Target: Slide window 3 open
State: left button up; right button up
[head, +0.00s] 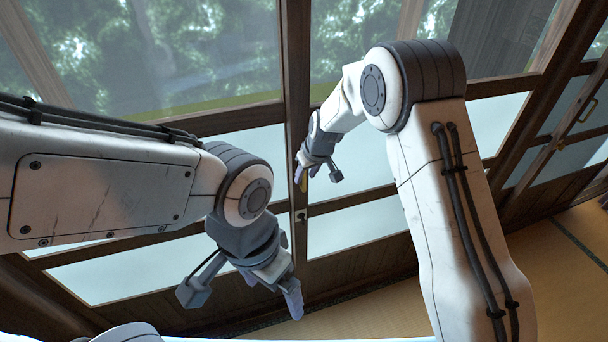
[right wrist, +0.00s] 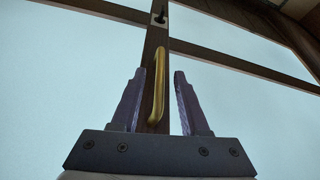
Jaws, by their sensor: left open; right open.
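The window (head: 358,226) ahead has a dark wooden frame with clear upper glass and frosted lower panes. A brass handle (right wrist: 158,86) is fixed upright on its wooden stile; in the head view the handle (head: 304,181) is partly hidden by my right gripper (head: 318,175). In the right wrist view my right gripper (right wrist: 155,100) is open, with one finger on each side of the handle and gaps visible to both. I cannot tell how deep the handle sits between the fingers. My left gripper (head: 291,290) is open and empty, lower down, in front of the lower panels.
A small dark lock fitting (head: 301,215) is on the stile below the handle. Another wooden panel with a brass handle (head: 587,111) stands at the right. Tatami floor (head: 565,245) lies clear at the lower right.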

jog(key=shift+p+x, duration=0.3)
jog(key=shift+x, duration=1.2)
jog(key=shift+c, duration=0.3)
grip_shut()
